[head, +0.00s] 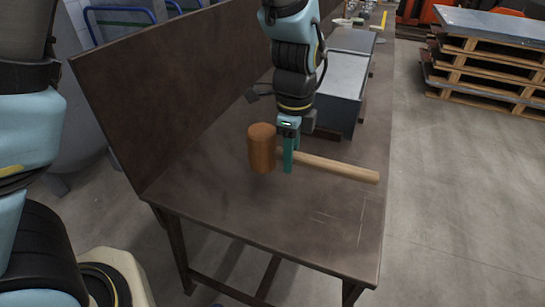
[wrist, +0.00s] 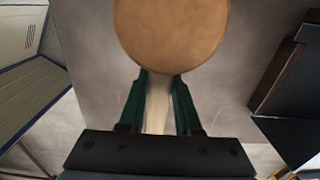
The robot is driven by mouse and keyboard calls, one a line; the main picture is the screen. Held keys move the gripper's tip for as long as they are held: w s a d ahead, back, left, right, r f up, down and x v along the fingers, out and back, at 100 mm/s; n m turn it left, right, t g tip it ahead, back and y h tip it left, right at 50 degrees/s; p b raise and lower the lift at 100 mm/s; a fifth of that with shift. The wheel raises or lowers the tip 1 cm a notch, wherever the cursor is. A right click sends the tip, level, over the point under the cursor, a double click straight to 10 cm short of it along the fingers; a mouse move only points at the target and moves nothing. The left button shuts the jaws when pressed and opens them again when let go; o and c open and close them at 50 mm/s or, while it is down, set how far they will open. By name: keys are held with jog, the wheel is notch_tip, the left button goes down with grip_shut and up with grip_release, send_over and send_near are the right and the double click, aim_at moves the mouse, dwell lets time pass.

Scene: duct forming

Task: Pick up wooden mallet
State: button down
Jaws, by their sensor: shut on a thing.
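The wooden mallet (head: 262,148) has an orange-brown cylindrical head and a pale straight handle (head: 340,168). In the head view it is at the middle of the brown workbench, head to the left and handle pointing right. My gripper (head: 288,165) comes down from above and is shut on the handle close to the mallet head. In the wrist view the round end of the mallet head (wrist: 170,28) fills the top, and the handle (wrist: 158,105) runs between the green fingers of my gripper (wrist: 160,82). I cannot tell for certain whether the mallet touches the bench.
The brown workbench (head: 230,215) has a tall back panel (head: 150,100) on its left. A grey metal box (head: 340,92) stands on the bench behind the mallet. The front of the bench is clear. Pallets with metal sheets (head: 485,65) stand on the floor at right.

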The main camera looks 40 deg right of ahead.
aim_at(354, 169)
jog(key=s+d, duration=0.2)
jog(key=s, duration=0.1)
jog(key=s+d+b, duration=0.1)
jog(key=s+d, duration=0.1)
jog(key=s, duration=0.2)
jog(key=s+d+b, duration=0.1)
jog(key=s+d, duration=0.2)
jog(key=s, duration=0.1)
jog(key=c, duration=1.2)
grip_release()
jog(key=shift+c, duration=0.2)
grip_shut()
jog(key=shift+s, duration=0.1)
